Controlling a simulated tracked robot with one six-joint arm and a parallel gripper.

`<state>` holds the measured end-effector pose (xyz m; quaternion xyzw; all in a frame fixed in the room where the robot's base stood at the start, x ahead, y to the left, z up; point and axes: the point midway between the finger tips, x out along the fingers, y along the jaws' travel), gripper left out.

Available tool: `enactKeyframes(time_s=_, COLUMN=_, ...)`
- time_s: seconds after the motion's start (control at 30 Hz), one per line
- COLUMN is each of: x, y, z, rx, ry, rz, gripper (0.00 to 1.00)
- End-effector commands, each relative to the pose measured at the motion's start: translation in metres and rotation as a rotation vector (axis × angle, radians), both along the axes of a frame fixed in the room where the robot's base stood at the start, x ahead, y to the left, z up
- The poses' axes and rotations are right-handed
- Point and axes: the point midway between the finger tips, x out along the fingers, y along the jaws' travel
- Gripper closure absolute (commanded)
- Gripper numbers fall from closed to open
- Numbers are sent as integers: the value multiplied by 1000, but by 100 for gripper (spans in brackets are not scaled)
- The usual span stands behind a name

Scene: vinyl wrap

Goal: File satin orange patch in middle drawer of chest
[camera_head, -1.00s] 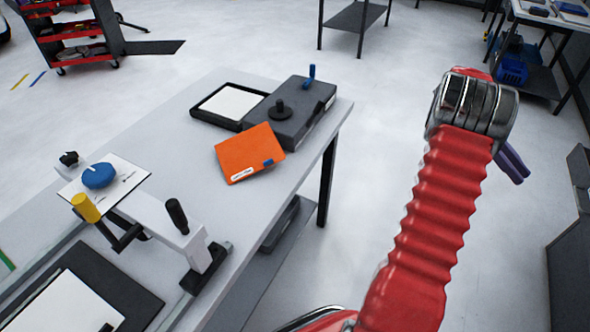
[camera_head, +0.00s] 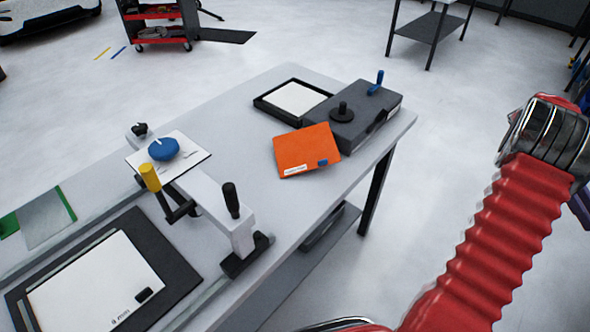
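The orange patch (camera_head: 307,150) lies flat on the light grey table, by its back right end. It has a white label along its lower left edge and a small blue tab at its lower right. It lies against or just in front of a dark grey box with a black knob. My gripper (camera_head: 581,208) is at the far right edge, mostly cut off and hidden behind my red arm. Only a bit of purple finger shows, well away from the patch, over the floor side. I cannot make out a chest of drawers in this view.
A red tool cart (camera_head: 160,25) stands behind. Floor right of the table is clear.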

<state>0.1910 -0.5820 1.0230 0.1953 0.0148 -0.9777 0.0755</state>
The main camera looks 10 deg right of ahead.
Motion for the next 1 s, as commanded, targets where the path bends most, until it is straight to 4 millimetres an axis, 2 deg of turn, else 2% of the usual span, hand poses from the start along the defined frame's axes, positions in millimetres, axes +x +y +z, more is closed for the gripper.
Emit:
enactKeyframes(time_s=0.17, x=0, y=0, z=0, rx=0, ry=0, rz=0, gripper=78)
enactKeyframes(time_s=0.27, x=1, y=1, z=1, rx=-1, ry=-2, rz=1, gripper=73)
enactKeyframes(time_s=0.47, x=16, y=15, z=10, rx=-24, ry=-53, rz=26, gripper=73)
enactKeyframes(time_s=0.67, x=52, y=54, z=29, rx=-79, ry=-185, rz=80, gripper=73)
enactKeyframes(time_s=1.0, x=109, y=145, z=56, rx=-155, ry=-467, rz=156, gripper=73)
